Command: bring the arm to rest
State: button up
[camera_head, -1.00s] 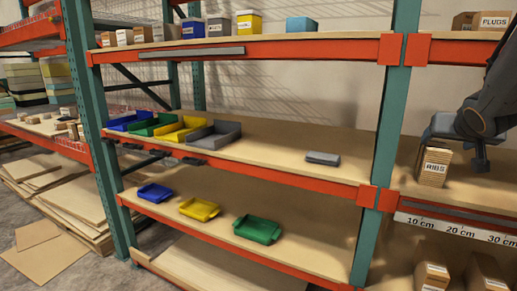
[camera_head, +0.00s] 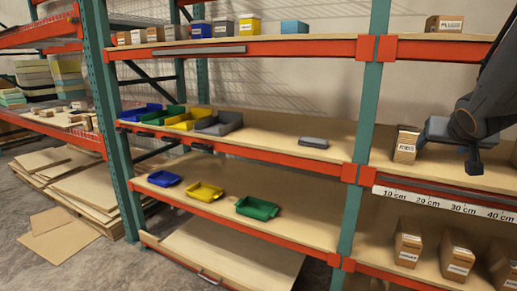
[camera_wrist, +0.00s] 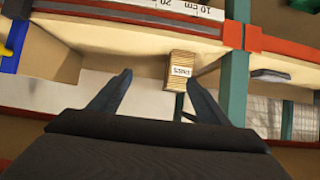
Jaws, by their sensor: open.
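My gripper (camera_head: 450,147) hangs at the right in the head view, in front of the middle shelf (camera_head: 360,146) and just right of a small cardboard box (camera_head: 406,146). In the wrist view its two fingers (camera_wrist: 158,80) are spread apart with nothing between them. The same labelled box (camera_wrist: 181,72) stands beyond the fingertips, apart from them. My arm reaches in from the right edge of the head view.
Blue, green, yellow and grey bins (camera_head: 218,124) and a flat grey item (camera_head: 313,142) lie on the middle shelf. A teal post (camera_head: 371,110) stands left of the box. Boxes (camera_head: 408,243) fill the lower right shelf. Pallets with boards (camera_head: 75,180) lie left.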

jog(key=s+a+f+n+g+y, duration=0.2)
jog(key=a+f+g, duration=0.1)
jog(key=a+f, duration=0.55)
jog(key=s+a+f+n+g+y, duration=0.1)
jog(key=s+a+f+g+y, duration=0.15)
jog(key=a+f, duration=0.55)
jog(key=s+a+f+n+g, duration=0.1)
jog(key=s+a+f+g, duration=0.1)
jog(key=s+a, duration=0.4)
jog(key=s+a+f+n+g+y, duration=0.1)
jog(key=s+a+f+n+g, duration=0.1)
jog(key=s+a+f, duration=0.3)
jog(key=s+a, duration=0.1)
jog(key=a, duration=0.3)
jog(key=shift+s+a, duration=0.15)
jog(key=shift+s, duration=0.15)
jog(key=shift+f+g+y, duration=0.1)
jog(key=shift+g+y, duration=0.15)
